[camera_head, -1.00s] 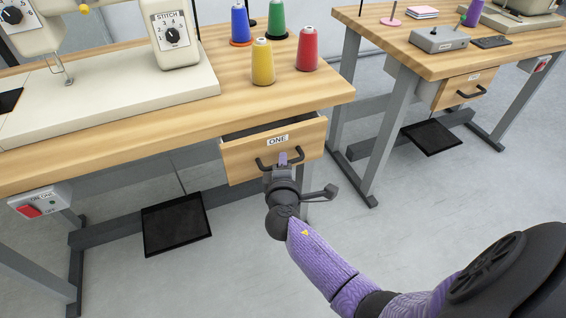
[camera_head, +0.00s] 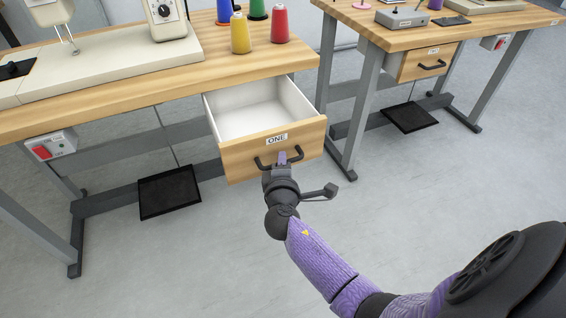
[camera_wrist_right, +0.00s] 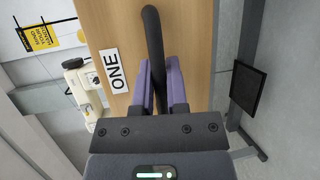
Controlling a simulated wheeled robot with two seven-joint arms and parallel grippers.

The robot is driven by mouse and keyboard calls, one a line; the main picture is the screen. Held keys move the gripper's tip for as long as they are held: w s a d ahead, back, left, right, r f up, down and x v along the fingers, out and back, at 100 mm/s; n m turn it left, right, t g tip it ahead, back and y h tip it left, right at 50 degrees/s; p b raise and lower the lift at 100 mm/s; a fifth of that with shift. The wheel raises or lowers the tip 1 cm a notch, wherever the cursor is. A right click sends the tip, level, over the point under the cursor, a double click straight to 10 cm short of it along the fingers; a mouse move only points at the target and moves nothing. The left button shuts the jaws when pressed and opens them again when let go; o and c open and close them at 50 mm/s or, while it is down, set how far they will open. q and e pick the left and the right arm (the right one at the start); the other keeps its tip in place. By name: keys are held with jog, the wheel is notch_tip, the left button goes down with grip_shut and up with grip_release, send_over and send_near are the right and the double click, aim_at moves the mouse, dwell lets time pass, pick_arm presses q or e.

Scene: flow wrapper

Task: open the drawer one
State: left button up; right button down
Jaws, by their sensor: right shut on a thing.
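Drawer one (camera_head: 240,160) has a wooden front with a label reading ONE and stands pulled well out from under the sewing table. Its white inside (camera_head: 250,108) shows and looks empty. My right gripper (camera_head: 281,160) is shut on the dark bar handle (camera_head: 262,165) of the drawer. In the right wrist view the purple fingers (camera_wrist_right: 162,88) sit on both sides of the black handle (camera_wrist_right: 153,45), beside the ONE label (camera_wrist_right: 115,70). My left gripper is not in view.
The sewing table (camera_head: 120,98) carries a machine (camera_head: 55,75) and several thread cones. A second table (camera_head: 395,40) with a closed drawer (camera_head: 425,62) stands at the right. Black pedals (camera_head: 168,192) are low beneath. Grey floor in front is free.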

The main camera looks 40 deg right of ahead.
jog(key=c, duration=0.6)
grip_release()
jog(key=shift+c, duration=0.2)
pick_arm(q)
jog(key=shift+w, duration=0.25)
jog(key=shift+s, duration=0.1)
